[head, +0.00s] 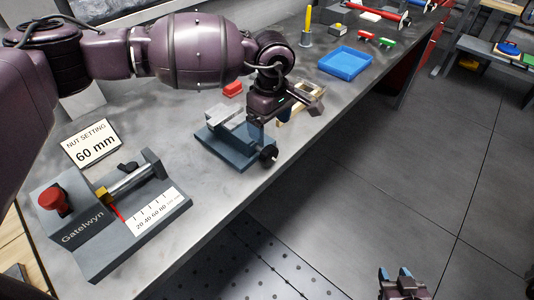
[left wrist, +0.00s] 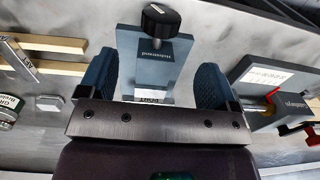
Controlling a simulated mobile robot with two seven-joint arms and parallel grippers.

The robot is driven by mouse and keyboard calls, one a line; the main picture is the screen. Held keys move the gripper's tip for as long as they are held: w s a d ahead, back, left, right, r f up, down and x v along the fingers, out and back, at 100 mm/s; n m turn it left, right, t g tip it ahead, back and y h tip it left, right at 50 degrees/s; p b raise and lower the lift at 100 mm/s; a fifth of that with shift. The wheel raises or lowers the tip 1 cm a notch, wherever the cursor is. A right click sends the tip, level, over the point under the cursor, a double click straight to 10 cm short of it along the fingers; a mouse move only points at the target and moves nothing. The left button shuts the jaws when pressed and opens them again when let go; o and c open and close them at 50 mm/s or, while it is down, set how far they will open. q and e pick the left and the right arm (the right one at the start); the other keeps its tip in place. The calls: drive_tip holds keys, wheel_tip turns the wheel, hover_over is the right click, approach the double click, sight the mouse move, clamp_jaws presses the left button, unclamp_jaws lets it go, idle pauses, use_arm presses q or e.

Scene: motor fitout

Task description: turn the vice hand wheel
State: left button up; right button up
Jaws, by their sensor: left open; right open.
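The vice (head: 232,142), a blue-grey block with a silver jaw, stands on the grey bench. Its black hand wheel (head: 268,154) faces the bench's front edge. My left gripper (head: 274,110) is over the vice's right part and hides some of it. In the left wrist view the open blue fingers (left wrist: 155,80) show on either side of the vice body (left wrist: 155,58), with the hand wheel (left wrist: 160,20) beyond them. Nothing is held; I cannot tell how high the fingers are. My right gripper (head: 402,278) is open and empty, over the floor.
A Gatelwyn gauge fixture (head: 115,215) with a red knob stands at front left, beside a "NUT SETTING 60 mm" sign (head: 91,143). A red block (head: 233,89) and wooden pieces (head: 304,98) lie near my left gripper. A blue tray (head: 346,63) is farther back.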

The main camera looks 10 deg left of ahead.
sight(268, 148)
use_arm(q)
drive_tip(key=f, duration=1)
drive_tip(key=shift+s+a+f+p, duration=0.2)
drive_tip(key=shift+f+p, duration=0.1)
drive_tip(key=shift+f, duration=0.1)
drive_tip(key=c, duration=0.9)
